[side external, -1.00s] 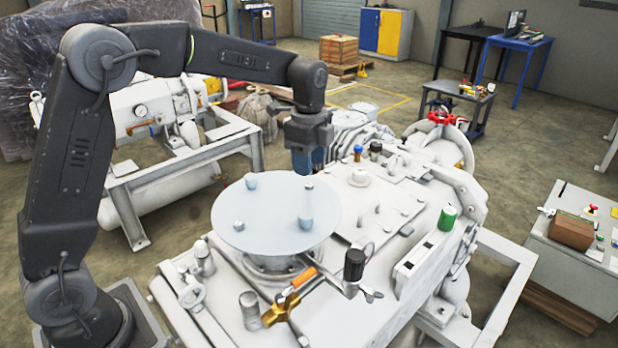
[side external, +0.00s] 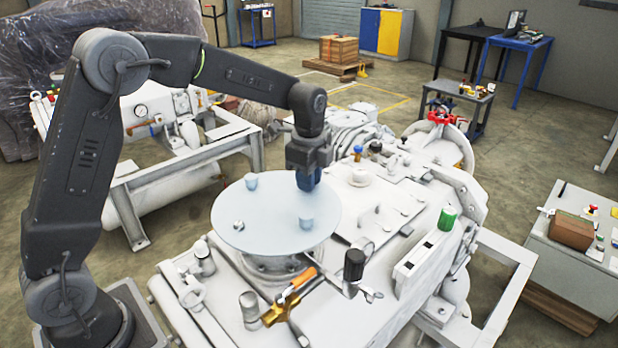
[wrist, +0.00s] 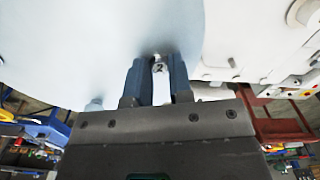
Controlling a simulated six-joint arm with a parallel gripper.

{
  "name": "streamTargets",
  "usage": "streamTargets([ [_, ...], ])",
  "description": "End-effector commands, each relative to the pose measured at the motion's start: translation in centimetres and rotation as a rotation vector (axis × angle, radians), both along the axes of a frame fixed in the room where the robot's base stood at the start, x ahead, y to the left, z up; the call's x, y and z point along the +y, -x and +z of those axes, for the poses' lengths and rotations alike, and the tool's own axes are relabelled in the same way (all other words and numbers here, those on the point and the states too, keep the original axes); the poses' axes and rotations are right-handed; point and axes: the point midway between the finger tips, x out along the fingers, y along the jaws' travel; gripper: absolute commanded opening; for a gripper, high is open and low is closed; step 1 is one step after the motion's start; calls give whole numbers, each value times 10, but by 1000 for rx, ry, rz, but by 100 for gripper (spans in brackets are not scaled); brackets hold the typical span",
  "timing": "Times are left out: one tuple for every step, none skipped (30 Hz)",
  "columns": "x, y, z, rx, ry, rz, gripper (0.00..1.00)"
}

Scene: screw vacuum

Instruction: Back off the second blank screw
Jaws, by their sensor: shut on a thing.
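The pale blue round blank (side external: 270,212) lies flat on the flange of the white pump. My gripper (side external: 307,186) points down at the blank's far right edge. In the wrist view its two blue fingers (wrist: 159,72) are shut on a small pale screw (wrist: 159,69) marked "2", one finger on each side. The fingers hide this screw in the side view. Another screw (side external: 239,226) sits at the blank's near left edge.
A green cylinder (side external: 447,218) stands to the right. Small knobs (side external: 357,152) stand behind.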

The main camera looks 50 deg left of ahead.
Motion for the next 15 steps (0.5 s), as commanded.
streamTargets([
  [0, 0, 0, 0, 0, 0, 11],
  [0, 0, 0, 0, 0, 0, 8],
  [0, 0, 0, 0, 0, 0, 5],
  [0, 0, 0, 0, 0, 0, 2],
  [0, 0, 0, 0, 0, 0, 0],
  [0, 0, 0, 0, 0, 0, 0],
  [0, 0, 0, 0, 0, 0, 0],
  [0, 0, 0, 0, 0, 1, 0],
  [0, 0, 0, 0, 0, 3, 0],
  [0, 0, 0, 0, 0, 5, 0],
  [0, 0, 0, 0, 0, 8, 0],
  [0, 0, 0, 0, 0, 14, 0],
  [0, 0, 0, 0, 0, 20, 0],
  [0, 0, 0, 0, 1, 29, 0],
  [0, 0, 0, 0, 1, 42, 0],
])
